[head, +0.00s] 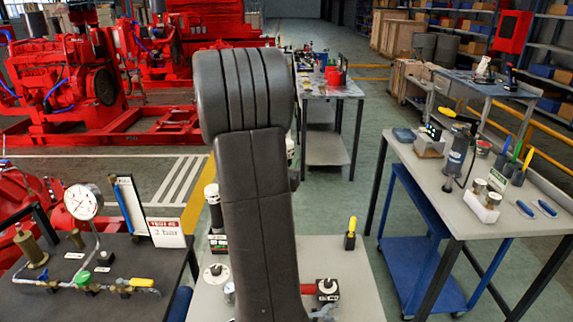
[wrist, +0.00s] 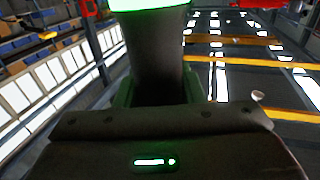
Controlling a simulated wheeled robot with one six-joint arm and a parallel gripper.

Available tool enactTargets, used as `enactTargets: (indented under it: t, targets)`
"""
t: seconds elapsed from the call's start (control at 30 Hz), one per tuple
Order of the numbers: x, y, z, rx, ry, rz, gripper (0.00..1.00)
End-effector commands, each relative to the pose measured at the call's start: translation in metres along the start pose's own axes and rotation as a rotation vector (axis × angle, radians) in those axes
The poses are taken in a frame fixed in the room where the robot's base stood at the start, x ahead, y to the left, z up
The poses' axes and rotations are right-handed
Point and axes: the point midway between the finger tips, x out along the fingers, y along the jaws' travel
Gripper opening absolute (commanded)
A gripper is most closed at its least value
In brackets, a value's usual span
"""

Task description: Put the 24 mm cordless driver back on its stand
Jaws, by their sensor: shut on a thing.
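In the wrist view a dark tool with a thick upright handle, a bright green top and a small green light on its wide dark base fills the near part; I take it to be the cordless driver (wrist: 152,60). My gripper (wrist: 157,95) is shut on it, its fingers hard to make out against the dark body. In the head view my arm covers the middle, and the gripper and driver are hidden behind it. I cannot read a 24 mm mark or pick out its stand for sure; a red and black piece with a white label (head: 327,289) sits on the near table right of my arm.
The near pale table (head: 352,285) also holds a tall black item (head: 214,208), a round white dial (head: 215,273) and a yellow-handled tool (head: 350,233). A dark gauge bench (head: 60,300) is at left. A cluttered bench (head: 430,175) and a blue trolley (head: 400,257) are at right.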

Motion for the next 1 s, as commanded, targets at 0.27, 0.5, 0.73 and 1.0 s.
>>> enactTargets:
  t: [0.27,0.5,0.73,1.0]
  targets:
    - [0.0,0.0,0.029,-0.001,0.002,0.0,0.0]
    - [0.0,0.0,0.053,-0.001,0.002,0.0,0.0]
    - [0.0,0.0,0.077,-0.001,0.002,0.0,0.0]
    - [0.0,0.0,0.105,-0.001,0.002,-0.001,0.0]
